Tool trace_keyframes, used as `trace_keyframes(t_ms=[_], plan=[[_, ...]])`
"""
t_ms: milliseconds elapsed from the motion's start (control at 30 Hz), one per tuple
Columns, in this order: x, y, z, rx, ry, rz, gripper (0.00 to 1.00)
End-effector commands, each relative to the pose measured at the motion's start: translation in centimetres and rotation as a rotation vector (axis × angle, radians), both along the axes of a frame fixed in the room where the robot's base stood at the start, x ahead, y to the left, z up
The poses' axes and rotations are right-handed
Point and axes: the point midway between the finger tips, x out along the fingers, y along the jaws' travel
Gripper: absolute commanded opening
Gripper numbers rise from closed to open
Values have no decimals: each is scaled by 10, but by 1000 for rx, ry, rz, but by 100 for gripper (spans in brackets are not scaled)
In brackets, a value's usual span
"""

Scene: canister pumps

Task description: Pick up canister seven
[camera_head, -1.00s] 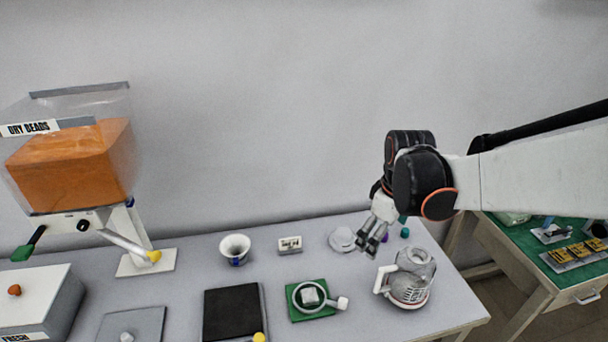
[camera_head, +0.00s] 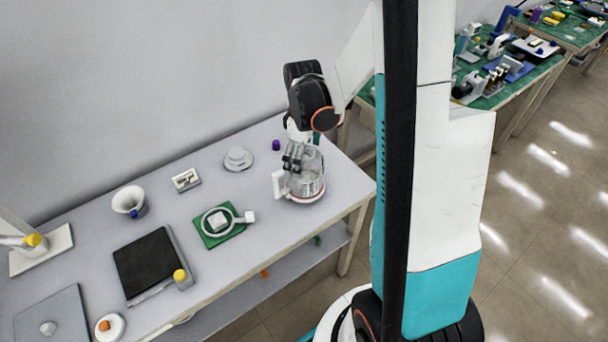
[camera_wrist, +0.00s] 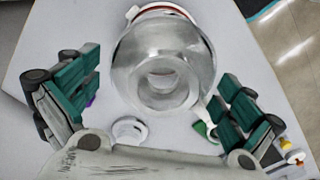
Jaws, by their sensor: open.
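I cannot make out a canister marked seven in either view. My gripper (camera_head: 293,158) is open above the worktable's right end, in front of or over a glass jug (camera_head: 310,177) with a white handle and base. In the wrist view, the dark green fingers of my gripper (camera_wrist: 160,104) stand wide apart. The clear jug (camera_wrist: 165,65) shows upside down between and beyond them. I see nothing held. Whether the fingers touch the jug, I cannot tell.
The grey table (camera_head: 85,245) also bears a white funnel cup (camera_head: 128,200), a small white block (camera_head: 186,179), a white round lid (camera_head: 238,158), a green pad with a ring (camera_head: 218,224), a black plate (camera_head: 148,262) and a purple cap (camera_head: 276,145). Green benches (camera_head: 500,85) stand behind right.

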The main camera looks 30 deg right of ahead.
Motion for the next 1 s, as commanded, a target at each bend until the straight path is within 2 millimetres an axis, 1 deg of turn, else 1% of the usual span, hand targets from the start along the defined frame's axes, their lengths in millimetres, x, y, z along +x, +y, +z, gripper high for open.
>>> trace_keyframes(t_ms=[167, 233, 500, 600, 767, 800, 867, 900, 967, 1000], plan=[[0, 0, -8, 0, 0, 0, 100], [-1, -1, -15, 0, 0, 0, 100], [-5, -2, -52, 0, 0, 0, 100], [-5, -2, -57, 0, 0, 0, 100], [-5, -2, -56, 0, 0, 0, 100], [-5, -2, -56, 0, 0, 0, 95], [-5, -1, -56, 0, 0, 0, 82], [-5, -2, -56, 0, 0, 0, 73], [-5, -2, -56, 0, 0, 0, 59], [-5, -2, -56, 0, 0, 0, 50]])
